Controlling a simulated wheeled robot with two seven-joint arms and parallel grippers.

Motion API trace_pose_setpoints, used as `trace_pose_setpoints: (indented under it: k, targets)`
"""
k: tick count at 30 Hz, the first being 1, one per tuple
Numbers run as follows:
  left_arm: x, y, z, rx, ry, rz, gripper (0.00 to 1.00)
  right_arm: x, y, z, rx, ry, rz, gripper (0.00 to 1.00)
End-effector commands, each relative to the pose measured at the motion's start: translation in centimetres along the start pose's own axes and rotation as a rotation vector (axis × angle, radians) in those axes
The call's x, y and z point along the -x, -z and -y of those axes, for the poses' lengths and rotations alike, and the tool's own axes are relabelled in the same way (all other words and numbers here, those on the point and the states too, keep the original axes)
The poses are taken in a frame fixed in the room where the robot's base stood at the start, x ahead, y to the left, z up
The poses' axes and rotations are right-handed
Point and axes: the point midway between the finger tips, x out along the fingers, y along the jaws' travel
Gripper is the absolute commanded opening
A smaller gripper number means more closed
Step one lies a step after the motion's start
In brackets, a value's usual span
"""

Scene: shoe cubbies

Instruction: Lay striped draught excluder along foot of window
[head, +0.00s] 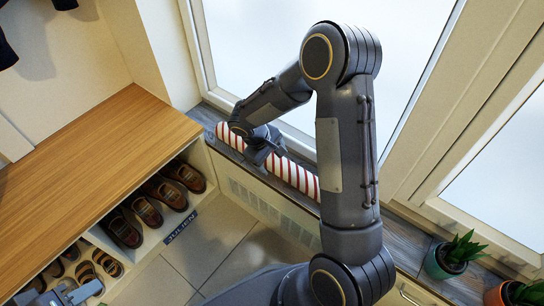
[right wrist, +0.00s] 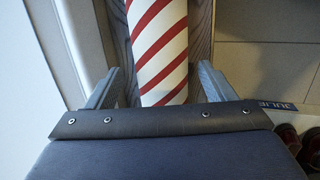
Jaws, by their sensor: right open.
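The red-and-white striped draught excluder (head: 300,177) lies on the dark wood sill, along the foot of the window (head: 300,50). Its right part is hidden behind my right arm. My right gripper (head: 262,148) is over the excluder near its left end. In the right wrist view the open fingers of my right gripper (right wrist: 157,88) stand on either side of the striped roll (right wrist: 158,45), with gaps beside it. My left gripper (head: 68,293) shows only partly at the bottom left, by the shoe cubbies, away from the excluder; its finger opening is unclear.
A wooden-topped shoe bench (head: 100,150) with several shoes in its cubbies stands at left. Potted plants (head: 455,256) stand on the sill at right. A grey tiled floor (head: 205,240) lies in front. The window frame (head: 400,110) rises behind the sill.

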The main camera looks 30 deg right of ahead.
Motion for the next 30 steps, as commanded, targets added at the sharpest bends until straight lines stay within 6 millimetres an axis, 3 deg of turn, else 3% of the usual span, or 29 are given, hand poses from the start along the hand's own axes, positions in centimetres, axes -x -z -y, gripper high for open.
trace_pose_setpoints:
  k: [12,22,26,30]
  targets:
    - [2.8,1.4,-1.3,0.0,0.0,0.0,0.36,8.4,0.1,-0.1,0.0,-0.001,-0.006,0.76]
    - [3.5,1.8,-1.6,0.0,0.0,0.0,0.36,12.1,-0.4,-0.2,-0.011,0.01,-0.009,0.76]
    - [3.5,1.8,-1.6,0.0,0.0,0.0,0.36,14.2,-3.0,-0.9,-0.077,0.077,-0.046,0.76]
    - [3.5,1.8,-1.6,0.0,0.0,0.0,0.36,17.8,-8.3,-0.9,-0.199,0.212,-0.137,0.76]
